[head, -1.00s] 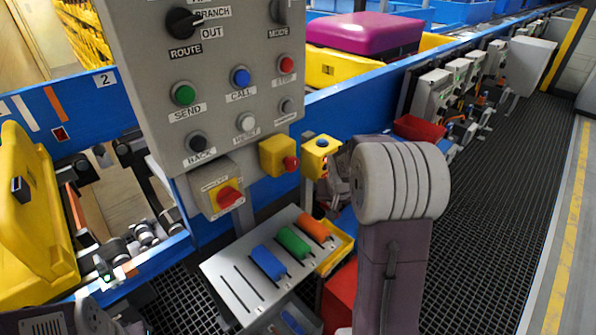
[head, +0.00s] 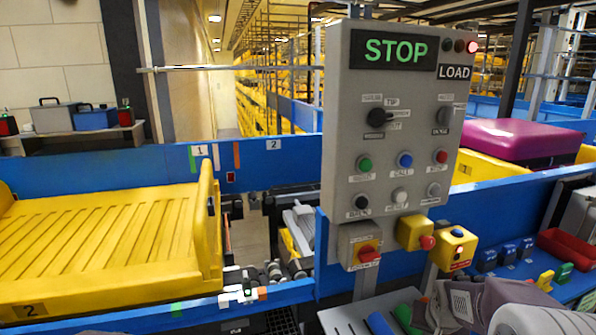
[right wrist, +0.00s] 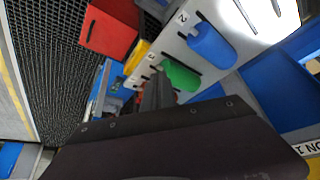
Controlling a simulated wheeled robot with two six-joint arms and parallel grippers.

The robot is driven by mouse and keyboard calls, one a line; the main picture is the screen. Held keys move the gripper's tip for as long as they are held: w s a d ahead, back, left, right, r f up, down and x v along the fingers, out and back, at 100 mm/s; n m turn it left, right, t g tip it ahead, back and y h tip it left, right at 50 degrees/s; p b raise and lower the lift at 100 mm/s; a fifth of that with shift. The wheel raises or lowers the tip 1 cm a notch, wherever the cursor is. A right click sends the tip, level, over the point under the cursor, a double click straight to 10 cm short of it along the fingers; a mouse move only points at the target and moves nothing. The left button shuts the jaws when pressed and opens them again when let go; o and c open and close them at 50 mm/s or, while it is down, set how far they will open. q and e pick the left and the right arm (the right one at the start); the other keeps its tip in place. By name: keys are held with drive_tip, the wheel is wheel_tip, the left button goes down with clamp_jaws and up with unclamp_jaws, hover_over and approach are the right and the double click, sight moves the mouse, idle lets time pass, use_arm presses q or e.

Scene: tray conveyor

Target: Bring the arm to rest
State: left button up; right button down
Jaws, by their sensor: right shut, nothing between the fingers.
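My right arm comes in at the bottom right of the head view, with its gripper (head: 436,306) low in front of the sloped grey slotted panel. In the right wrist view the right gripper (right wrist: 158,88) is shut with nothing in it. Its dark fingers point towards the panel (right wrist: 165,48), which carries a blue handle (right wrist: 210,46) and a green handle (right wrist: 181,76). I cannot tell the exact gap between fingers and panel. My left gripper is not in view.
A grey control panel (head: 345,100) reads STOP and LOAD. Below it are a red switch (head: 367,254) and a yellow button box (head: 455,248). A yellow tray (head: 100,240) sits on the conveyor at left. A red bin (head: 566,248) is at right.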

drive_tip(key=s+a+f+n+g+y, duration=0.1)
drive_tip(key=s+a+f+n+g, duration=0.15)
drive_tip(key=s+a, duration=0.5)
drive_tip(key=s+a+f+n+g+y, duration=0.1)
drive_tip(key=s+a+f+n, duration=0.1)
drive_tip(key=s+a+f, duration=0.35)
drive_tip(key=s+r+p, duration=0.3)
drive_tip(key=r+p, duration=1)
drive_tip(key=r, duration=0.1)
drive_tip(key=shift+s+a+r, duration=0.2)
drive_tip(key=shift+a+r, duration=0.05)
drive_tip(key=shift+r, duration=0.15)
